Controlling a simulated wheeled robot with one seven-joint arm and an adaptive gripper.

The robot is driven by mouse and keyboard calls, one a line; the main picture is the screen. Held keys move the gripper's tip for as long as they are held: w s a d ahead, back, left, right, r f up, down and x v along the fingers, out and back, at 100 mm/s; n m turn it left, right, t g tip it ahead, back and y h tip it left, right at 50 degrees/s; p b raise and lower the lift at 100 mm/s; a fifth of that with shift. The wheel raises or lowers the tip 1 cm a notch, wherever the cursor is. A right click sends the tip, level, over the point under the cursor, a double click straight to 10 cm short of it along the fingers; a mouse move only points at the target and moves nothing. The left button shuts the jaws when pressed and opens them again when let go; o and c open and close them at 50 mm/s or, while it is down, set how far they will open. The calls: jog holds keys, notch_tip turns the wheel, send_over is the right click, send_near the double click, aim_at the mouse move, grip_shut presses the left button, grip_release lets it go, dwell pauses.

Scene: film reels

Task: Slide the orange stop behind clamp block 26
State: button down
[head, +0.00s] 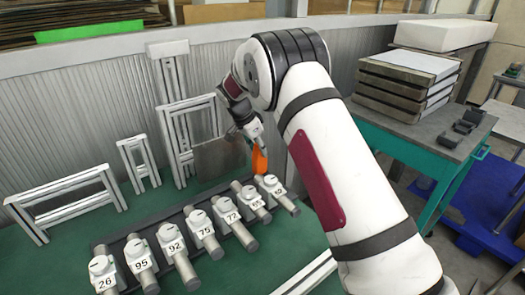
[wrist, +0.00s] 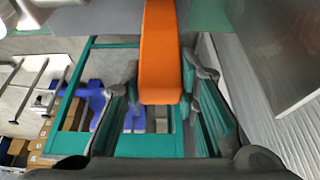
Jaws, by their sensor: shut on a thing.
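The orange stop (head: 259,161) hangs from my gripper (head: 256,138), near the right end of the row of clamp blocks and apart from the table top. In the wrist view the stop (wrist: 161,55) lies between the two fingers of my gripper (wrist: 160,100), which is shut on it. Clamp block 26 (head: 103,268) is at the far left end of the row, well away from the stop. It is white with a black number and a grey rod through it. It does not show in the wrist view.
Blocks 95 (head: 139,253), 92 (head: 171,237), 75 (head: 200,224) and 72 (head: 228,210) stand along a dark rail, with more to the right. White frames (head: 70,192) and a grey plate (head: 218,158) stand behind the row. A corrugated wall (head: 80,110) closes the back.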

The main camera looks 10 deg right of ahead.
jog(key=s+a, duration=0.3)
jog(key=a, duration=0.5)
jog(key=s+a, duration=0.4)
jog(key=a, duration=0.5)
jog(key=shift+a, duration=0.2)
dwell(0.8)
jog(key=shift+s, duration=0.1)
jog(key=s+a, duration=0.3)
jog(key=a, duration=0.6)
jog(key=s+a+b, duration=0.1)
jog(key=s+a, duration=0.3)
jog(key=a, duration=0.5)
jog(key=shift+s+a, duration=0.25)
dwell(1.1)
jog(key=shift+a+b, duration=0.15)
jog(key=shift+b, duration=0.15)
jog(key=s+a+b, duration=0.2)
jog(key=s+a, duration=0.3)
jog(key=a, duration=0.7)
jog(key=shift+b, duration=0.4)
jog(key=c, duration=1.2)
grip_release()
jog(key=shift+d, duration=0.1)
